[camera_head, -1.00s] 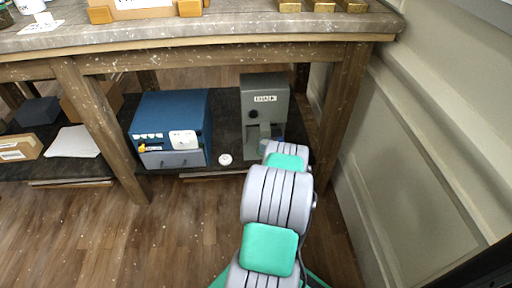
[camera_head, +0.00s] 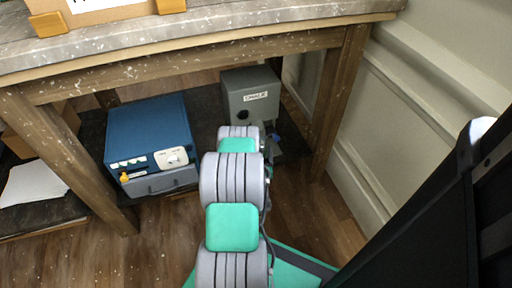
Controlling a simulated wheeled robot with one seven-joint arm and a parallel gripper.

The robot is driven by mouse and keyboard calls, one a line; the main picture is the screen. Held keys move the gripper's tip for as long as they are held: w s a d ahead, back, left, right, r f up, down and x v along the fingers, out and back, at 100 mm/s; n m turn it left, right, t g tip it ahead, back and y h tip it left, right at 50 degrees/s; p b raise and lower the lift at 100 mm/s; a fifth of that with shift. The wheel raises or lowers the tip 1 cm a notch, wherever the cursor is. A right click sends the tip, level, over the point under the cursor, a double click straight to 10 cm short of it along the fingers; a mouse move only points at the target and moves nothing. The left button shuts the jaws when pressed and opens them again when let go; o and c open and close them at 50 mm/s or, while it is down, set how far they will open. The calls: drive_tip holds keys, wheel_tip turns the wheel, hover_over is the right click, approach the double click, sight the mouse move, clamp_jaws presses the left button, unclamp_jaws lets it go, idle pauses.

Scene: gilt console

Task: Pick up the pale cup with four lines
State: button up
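I cannot make out a pale cup with four lines in the current head view. My arm reaches forward from the bottom middle to the front of the grey machine (camera_head: 252,97) on the lower shelf. My own arm links hide its far end, so my gripper does not show, nor whether it holds anything.
A worn wooden workbench (camera_head: 180,42) spans the top, with its right leg (camera_head: 340,95) beside the machine. A blue box-shaped device (camera_head: 147,128) stands left on the dark lower shelf. A pale panelled wall (camera_head: 405,110) closes the right side. Wooden floor (camera_head: 160,245) is clear at lower left.

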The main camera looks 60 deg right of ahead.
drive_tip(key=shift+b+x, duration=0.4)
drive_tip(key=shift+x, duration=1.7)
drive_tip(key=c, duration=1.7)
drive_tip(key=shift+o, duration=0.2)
